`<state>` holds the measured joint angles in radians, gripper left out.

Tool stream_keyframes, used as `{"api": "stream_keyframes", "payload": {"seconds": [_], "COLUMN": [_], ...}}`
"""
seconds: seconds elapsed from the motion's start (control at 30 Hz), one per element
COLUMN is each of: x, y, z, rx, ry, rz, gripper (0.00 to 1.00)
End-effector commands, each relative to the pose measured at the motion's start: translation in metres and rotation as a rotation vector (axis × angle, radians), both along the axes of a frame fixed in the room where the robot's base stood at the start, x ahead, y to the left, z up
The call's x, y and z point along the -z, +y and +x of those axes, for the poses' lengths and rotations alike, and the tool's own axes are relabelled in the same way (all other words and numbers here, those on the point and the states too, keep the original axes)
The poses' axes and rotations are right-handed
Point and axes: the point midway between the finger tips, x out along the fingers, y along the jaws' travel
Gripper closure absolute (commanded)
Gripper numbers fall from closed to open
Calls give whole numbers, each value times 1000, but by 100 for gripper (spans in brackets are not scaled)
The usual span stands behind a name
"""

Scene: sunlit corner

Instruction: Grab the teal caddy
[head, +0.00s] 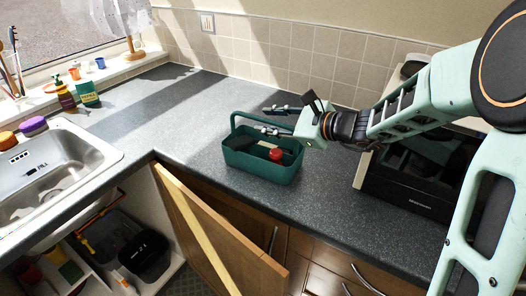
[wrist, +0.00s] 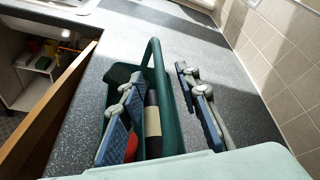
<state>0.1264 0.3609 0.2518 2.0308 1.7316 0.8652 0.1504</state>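The teal caddy (head: 252,171) stands upright on the dark counter, its arched handle raised. In the wrist view the caddy's handle (wrist: 153,52) rises between my two fingers. My gripper (head: 268,118) is open above the caddy; in the wrist view one finger is over the caddy's inside and the other is over the counter beyond its right side. I see no clear contact between the fingers and the handle. The caddy holds a red-topped item (head: 276,154), a dark item with a cream band (wrist: 152,121) and a dark green item. My fingers partly hide the handle and contents.
A black oven-like appliance (head: 408,180) stands right of the caddy, under my arm. A cupboard door (head: 215,225) hangs open below the counter. The sink (head: 50,165) is at left, with bottles by the window. The counter left of the caddy is clear.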

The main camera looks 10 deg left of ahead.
Motion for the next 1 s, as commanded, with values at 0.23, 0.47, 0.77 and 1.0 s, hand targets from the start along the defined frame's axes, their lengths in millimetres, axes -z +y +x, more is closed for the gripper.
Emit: {"api": "stream_keyframes", "payload": {"seconds": [0.23, 0.47, 0.77, 1.0], "x": [8, 8, 8, 8], "y": [20, 20, 20, 20], "z": [11, 12, 11, 11], "rx": [-1, 0, 0, 0], "ry": [0, -1, -1, -1], "rz": [1, 0, 0, 0], "gripper": [70, 72, 100, 100]}}
